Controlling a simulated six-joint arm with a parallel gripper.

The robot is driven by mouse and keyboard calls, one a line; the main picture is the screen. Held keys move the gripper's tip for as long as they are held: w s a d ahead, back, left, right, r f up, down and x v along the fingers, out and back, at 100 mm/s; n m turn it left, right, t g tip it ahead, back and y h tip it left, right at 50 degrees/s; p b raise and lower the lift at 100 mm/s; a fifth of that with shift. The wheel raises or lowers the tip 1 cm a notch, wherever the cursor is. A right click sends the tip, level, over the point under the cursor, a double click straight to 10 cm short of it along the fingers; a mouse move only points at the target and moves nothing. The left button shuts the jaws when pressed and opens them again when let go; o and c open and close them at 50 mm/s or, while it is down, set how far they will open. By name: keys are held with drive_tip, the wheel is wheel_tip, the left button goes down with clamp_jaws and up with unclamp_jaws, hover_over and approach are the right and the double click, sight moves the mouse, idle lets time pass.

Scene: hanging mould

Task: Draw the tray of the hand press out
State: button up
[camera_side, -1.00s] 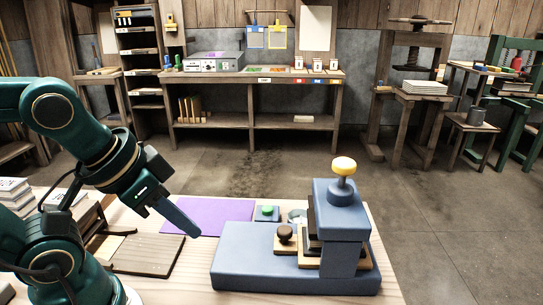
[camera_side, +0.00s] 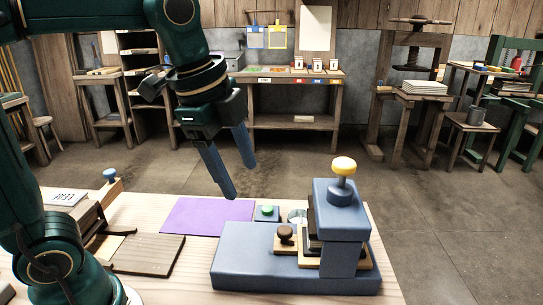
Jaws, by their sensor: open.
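The blue hand press (camera_side: 340,225) stands at the right of the light wooden table, with a yellow knob (camera_side: 344,166) on top. Its wooden tray (camera_side: 284,245) shows at the left of the press column, with a dark round knob (camera_side: 285,232) on its left end. Part of the tray is hidden under the press head. My gripper (camera_side: 240,182) is open and empty, its two blue fingers pointing down. It hangs in the air above and to the left of the tray knob, apart from it.
A purple sheet (camera_side: 208,216) lies behind the press base (camera_side: 255,272), with a green button box (camera_side: 267,212) beside it. A brown slatted board (camera_side: 148,255) lies at the left. A blue-knobbed wooden item (camera_side: 110,176) stands at the back left.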

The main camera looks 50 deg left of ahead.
drive_tip(key=w+d+f+m+g, duration=0.1)
drive_tip(key=w+f+m+g, duration=0.1)
drive_tip(key=w+f+m, duration=0.3)
drive_tip(key=g, duration=0.1)
hover_over(285, 230)
wheel_tip(285, 230, down, 3)
drive_tip(key=shift+w+a+f, duration=0.1)
drive_tip(key=shift+f+g, duration=0.3)
drive_tip(key=shift+f, duration=2.55)
clamp_jaws()
drive_tip(key=shift+r, duration=0.1)
